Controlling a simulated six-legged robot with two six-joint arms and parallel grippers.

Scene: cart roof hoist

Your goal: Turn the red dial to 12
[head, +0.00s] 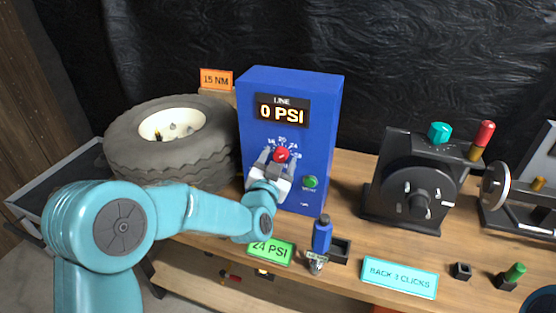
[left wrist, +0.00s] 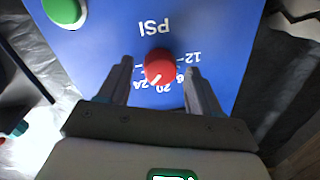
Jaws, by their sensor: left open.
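The red dial (head: 281,154) is on the front of the blue box (head: 322,145), below a display reading 0 PSI. In the left wrist view the dial (left wrist: 158,66) has numbers around it, 12 among them, and a white mark that seems to face the 20 to 24 side. My left gripper (head: 271,170) is open in front of the box. In the left wrist view its fingers (left wrist: 160,72) stand on either side of the dial, with gaps visible. Whether they touch it is not clear. My right gripper is not in view.
A green button (head: 311,182) sits below right of the dial, also in the left wrist view (left wrist: 64,12). A tire (head: 165,150) lies left of the box. A blue-handled tool (head: 322,236) and a 24 PSI card (head: 270,251) are in front; a black machine (head: 415,190) stands right.

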